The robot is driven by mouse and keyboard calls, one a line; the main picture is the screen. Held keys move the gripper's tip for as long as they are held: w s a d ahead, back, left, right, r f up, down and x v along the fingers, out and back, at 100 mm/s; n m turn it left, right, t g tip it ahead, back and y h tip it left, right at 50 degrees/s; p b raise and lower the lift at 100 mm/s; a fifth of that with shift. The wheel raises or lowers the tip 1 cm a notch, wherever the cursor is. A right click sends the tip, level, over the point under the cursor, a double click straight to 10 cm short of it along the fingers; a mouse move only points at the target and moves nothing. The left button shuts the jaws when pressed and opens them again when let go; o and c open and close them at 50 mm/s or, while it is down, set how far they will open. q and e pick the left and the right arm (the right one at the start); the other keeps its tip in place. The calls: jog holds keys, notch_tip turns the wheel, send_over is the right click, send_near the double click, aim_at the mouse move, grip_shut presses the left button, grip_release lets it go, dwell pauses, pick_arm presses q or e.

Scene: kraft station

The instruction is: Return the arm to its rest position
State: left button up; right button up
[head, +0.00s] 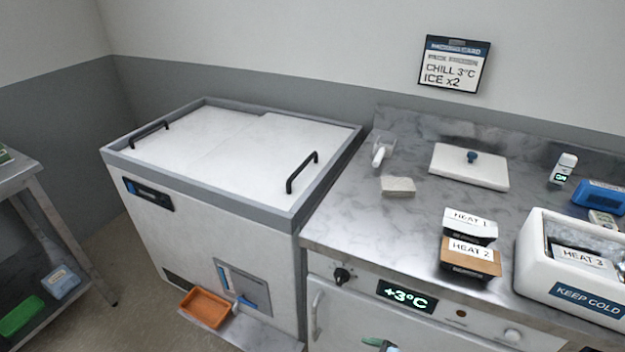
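Neither of my grippers can be made out in the head view, and no arm of mine clearly shows. A small dark green and white piece (380,343) shows at the bottom edge in front of the counter. I cannot tell what it is.
A chest freezer (205,225) with a closed lid stands at left centre, an orange tray (206,307) at its front. The marble counter (350,215) bears stacked HEAT 1 (470,222) and HEAT 2 (470,252) boxes, a white lid (468,168) and a KEEP COLD cooler (585,296) with HEAT 3 (583,258).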

jog(key=s+d+f+m+h, duration=0.1)
jog(key=s+d+f+m, duration=0.1)
jog(key=s, duration=0.4)
jog(key=s+d+f+m+t+h, duration=0.1)
jog(key=s+d+f+m+h, duration=0.1)
jog(key=s+d+m, duration=0.2)
jog(key=s+d+f+m+t+h, duration=0.1)
jog(key=s+d+m, duration=0.3)
jog(key=s, duration=0.4)
jog(key=shift+s+f+m, duration=0.4)
jog(key=shift+f+m, duration=0.05)
jog(key=shift+m, duration=0.25)
jog(key=shift+d, duration=0.1)
